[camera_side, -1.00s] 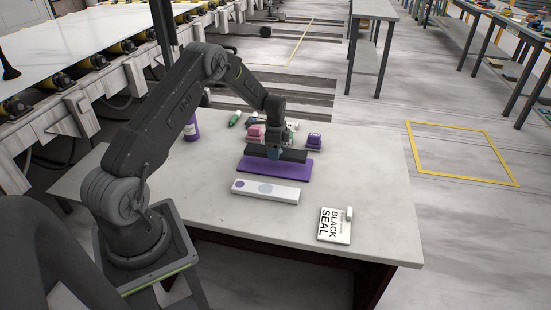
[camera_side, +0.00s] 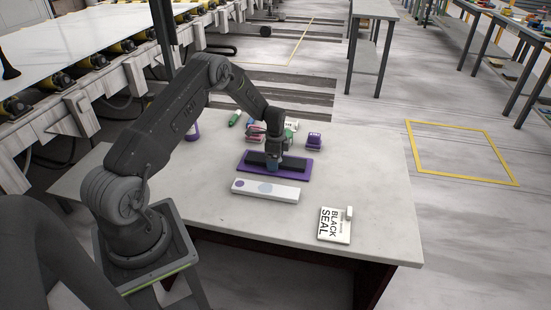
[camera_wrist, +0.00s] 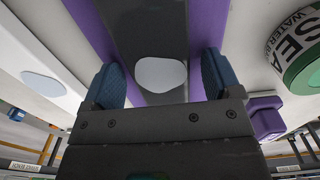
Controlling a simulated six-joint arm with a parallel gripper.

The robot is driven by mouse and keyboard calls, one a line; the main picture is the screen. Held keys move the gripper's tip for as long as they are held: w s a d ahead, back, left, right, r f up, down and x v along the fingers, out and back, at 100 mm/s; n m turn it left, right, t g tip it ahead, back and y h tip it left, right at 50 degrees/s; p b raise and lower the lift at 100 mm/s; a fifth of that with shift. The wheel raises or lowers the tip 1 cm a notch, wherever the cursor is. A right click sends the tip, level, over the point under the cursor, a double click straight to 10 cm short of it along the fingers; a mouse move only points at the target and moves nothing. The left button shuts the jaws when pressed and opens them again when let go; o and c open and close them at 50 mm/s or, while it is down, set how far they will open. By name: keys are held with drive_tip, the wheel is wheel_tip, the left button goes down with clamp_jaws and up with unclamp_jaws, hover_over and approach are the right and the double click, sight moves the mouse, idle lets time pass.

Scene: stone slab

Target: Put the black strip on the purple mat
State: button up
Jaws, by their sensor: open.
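The black strip (camera_side: 256,158) lies lengthwise on the purple mat (camera_side: 306,173), with purple showing around it. In the wrist view the strip (camera_wrist: 150,25) has a pale oval patch, and the mat (camera_wrist: 208,22) shows along both its sides. My gripper (camera_side: 273,167) is low over the middle of the strip. In the wrist view its blue fingertips (camera_wrist: 161,78) are apart, one on each side of the strip, with gaps between them and its edges. The gripper hides part of the strip's middle in the side view.
A white bar (camera_side: 265,191) with a purple spot and a pale oval lies in front of the mat. A box marked SEAL (camera_side: 334,224) lies at front right. A purple block (camera_side: 314,140), a pink block (camera_side: 253,135) and a green bottle (camera_side: 235,118) stand behind. The slab's right side is clear.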

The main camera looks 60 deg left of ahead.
wheel_tip(320, 180, up, 12)
drive_tip(key=s+d+r+n+t, duration=0.15)
drive_tip(key=s+d+r, duration=0.25)
drive_tip(key=d+r, duration=0.5)
drive_tip(key=s+d+r+n+t, duration=0.1)
drive_tip(key=s+d+r+n, duration=0.2)
drive_tip(key=d+r, duration=0.65)
drive_tip(key=s+d+r+n+t, duration=0.1)
drive_tip(key=s+d, duration=0.4)
drive_tip(key=s, duration=0.5)
drive_tip(key=s+d+r+n+t, duration=0.2)
drive_tip(key=s+d+r+n, duration=0.1)
drive_tip(key=s, duration=0.7)
drive_tip(key=shift+s+d+r, duration=0.2)
drive_tip(key=shift+d+r, duration=0.4)
drive_tip(key=shift+d, duration=0.45)
